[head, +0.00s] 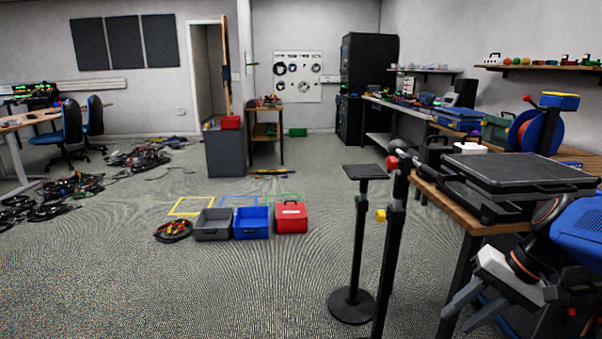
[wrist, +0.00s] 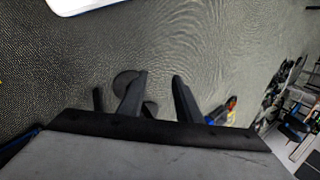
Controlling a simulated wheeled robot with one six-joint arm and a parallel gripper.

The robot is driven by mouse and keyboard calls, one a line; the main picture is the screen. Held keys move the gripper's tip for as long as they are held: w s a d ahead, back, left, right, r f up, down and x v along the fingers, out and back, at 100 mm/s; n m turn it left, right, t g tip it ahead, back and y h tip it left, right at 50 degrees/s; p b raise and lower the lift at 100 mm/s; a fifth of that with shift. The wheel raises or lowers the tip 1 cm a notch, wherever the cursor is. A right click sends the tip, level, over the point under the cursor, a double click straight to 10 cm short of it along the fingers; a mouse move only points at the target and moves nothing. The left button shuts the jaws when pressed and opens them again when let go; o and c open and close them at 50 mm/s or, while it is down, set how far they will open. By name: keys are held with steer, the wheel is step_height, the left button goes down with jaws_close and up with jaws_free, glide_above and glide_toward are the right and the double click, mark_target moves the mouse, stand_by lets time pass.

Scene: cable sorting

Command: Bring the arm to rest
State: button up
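My gripper (wrist: 160,76) shows in the wrist view as two dark fingers standing apart, with only floor seen between their tips. It is open and appears empty. The wide dark and grey body behind the fingers fills the bottom of that view.
A workbench (head: 462,212) with a black case (head: 515,170) stands at the right. A black stand (head: 352,304) is beside it. A grey bin (head: 213,233), blue bin (head: 251,231) and red box (head: 291,224) sit on the floor. Cables (head: 75,188) lie left. The front-left floor is clear.

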steer(key=s+a+n+t+h, duration=0.2)
steer(key=s+a+n+h, duration=0.2)
steer(key=s+h, duration=0.1)
steer(key=shift+s+a+f+n+t, duration=0.15)
steer(key=shift+s+f+n+t, duration=0.3)
steer(key=shift+s, duration=0.45)
stand_by(0.5)
